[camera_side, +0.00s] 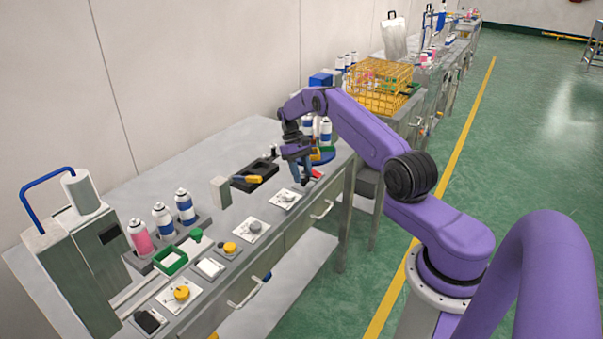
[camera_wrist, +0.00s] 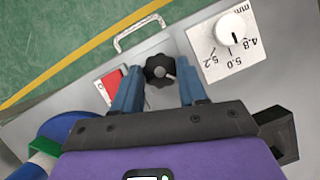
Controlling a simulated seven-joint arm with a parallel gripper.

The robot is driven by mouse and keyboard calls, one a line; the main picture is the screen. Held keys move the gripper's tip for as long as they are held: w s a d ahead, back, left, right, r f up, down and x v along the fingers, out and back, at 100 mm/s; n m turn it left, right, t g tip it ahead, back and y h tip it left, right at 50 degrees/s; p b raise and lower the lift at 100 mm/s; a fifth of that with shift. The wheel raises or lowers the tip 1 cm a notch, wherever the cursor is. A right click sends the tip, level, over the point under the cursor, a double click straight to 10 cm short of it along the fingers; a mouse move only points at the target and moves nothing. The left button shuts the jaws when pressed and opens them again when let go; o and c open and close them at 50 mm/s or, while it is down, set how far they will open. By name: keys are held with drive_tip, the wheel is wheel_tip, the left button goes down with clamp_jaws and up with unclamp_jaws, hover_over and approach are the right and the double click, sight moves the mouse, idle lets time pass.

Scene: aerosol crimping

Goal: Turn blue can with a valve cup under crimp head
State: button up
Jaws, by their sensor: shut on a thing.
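My gripper (camera_side: 303,176) is low over the bench's far half in the side view. In the wrist view its two blue fingers (camera_wrist: 157,88) stand either side of a black lobed knob (camera_wrist: 159,70) and are shut on it. Cans with blue bands (camera_side: 184,207) (camera_side: 163,220) stand in a rack at the near end, beside a pink one (camera_side: 141,237). More white-and-blue cans (camera_side: 325,132) stand behind my gripper by a blue disc (camera_side: 326,157). The press with a blue lever (camera_side: 75,215) is at the near left. I cannot make out a valve cup.
A dial card marked in mm (camera_wrist: 230,32) lies right of the knob, and a red piece (camera_wrist: 112,83) left of it. A black tray (camera_side: 254,176) holds a yellow-handled tool. A yellow wire basket (camera_side: 380,88) stands beyond. Open bench (camera_side: 225,152) lies along the wall.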

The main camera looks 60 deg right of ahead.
drive_tip(key=m, duration=0.2)
drive_tip(key=m+y, duration=0.1)
drive_tip(key=shift+d+m+t, duration=0.2)
drive_tip(key=shift+m+t, duration=0.2)
drive_tip(key=shift+s+d+m+t+y, duration=0.1)
drive_tip(key=shift+m+t+y, duration=0.45)
drive_tip(key=shift+m, duration=1.35)
drive_tip(key=o, duration=1.1)
drive_tip(key=shift+c, duration=0.2)
drive_tip(key=shift+r, duration=0.1)
drive_tip(key=v, duration=0.7)
drive_tip(key=shift+d, duration=0.15)
